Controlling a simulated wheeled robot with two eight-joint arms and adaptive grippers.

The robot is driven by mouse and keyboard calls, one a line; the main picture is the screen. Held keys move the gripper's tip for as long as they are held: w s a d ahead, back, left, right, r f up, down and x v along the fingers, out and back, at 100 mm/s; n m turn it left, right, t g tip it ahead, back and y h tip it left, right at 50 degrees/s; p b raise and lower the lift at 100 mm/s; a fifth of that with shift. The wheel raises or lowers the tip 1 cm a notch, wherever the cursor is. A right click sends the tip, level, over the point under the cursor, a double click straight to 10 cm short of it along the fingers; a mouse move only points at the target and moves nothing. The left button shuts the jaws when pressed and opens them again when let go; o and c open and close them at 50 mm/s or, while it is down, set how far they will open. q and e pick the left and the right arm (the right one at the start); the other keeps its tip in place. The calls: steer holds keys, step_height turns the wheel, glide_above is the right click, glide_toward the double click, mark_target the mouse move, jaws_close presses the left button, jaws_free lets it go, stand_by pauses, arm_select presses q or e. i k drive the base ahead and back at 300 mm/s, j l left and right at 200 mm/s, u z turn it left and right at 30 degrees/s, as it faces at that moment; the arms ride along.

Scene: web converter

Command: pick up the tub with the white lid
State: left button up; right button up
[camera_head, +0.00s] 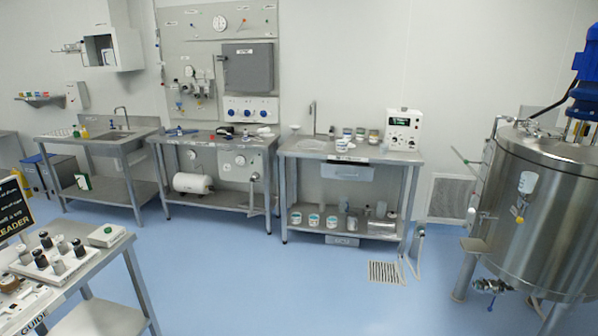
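Several small pale tubs with labels show in the head view, far off and small. One tub with a white-looking lid (341,145) stands near the front edge of the steel bench (300,152) at centre right. Another light tub (347,133) stands just behind it. On that bench's lower shelf are more pale tubs, among them a left one (296,217), a middle one (313,220) and a right one (331,221). I cannot tell their lids apart clearly at this size. Neither of my grippers is in view.
A white instrument box (403,130) stands at the bench's right end. A large steel tank (545,210) fills the right side. A table with a control panel (60,255) is at near left. A floor drain (384,272) lies in the open blue floor (250,280) before the bench.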

mark_target(341, 145)
steer(key=i+u, duration=0.15)
steer(key=i, duration=2.35)
steer(key=i+z, duration=0.1)
steer(key=i, duration=0.9)
steer(key=i+j+z, duration=0.15)
steer(key=i, duration=0.85)
steer(key=i+j+z, duration=0.25)
steer(key=i+z, duration=0.25)
steer(key=i+j+z, duration=0.5)
steer(key=i+j, duration=0.05)
steer(key=i, duration=0.1)
